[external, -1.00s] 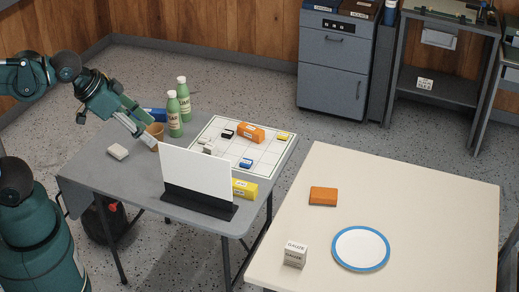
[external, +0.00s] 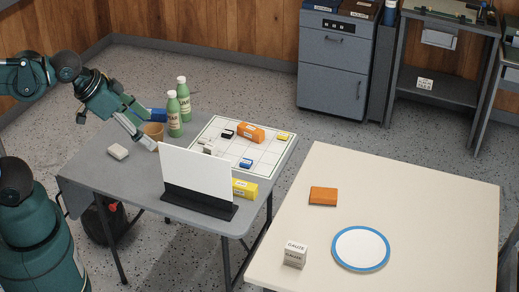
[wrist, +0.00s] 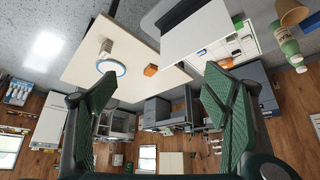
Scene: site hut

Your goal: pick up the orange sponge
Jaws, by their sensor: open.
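The orange sponge (external: 323,196) is a flat orange block lying on the cream table at the right, and it also shows in the wrist view (wrist: 151,70). My gripper (external: 145,143) is over the grey table at the left, near the brown cup and behind the white upright panel, far from the sponge. In the wrist view my gripper (wrist: 160,76) has its two fingers wide apart with nothing between them.
The cream table (external: 420,200) also holds a blue-rimmed plate (external: 361,248) and a gauze box (external: 295,255). The grey table (external: 105,180) carries a white panel (external: 195,173), green bottles (external: 173,115), a brown cup (external: 154,131) and a grid board with a labelled orange block (external: 251,133).

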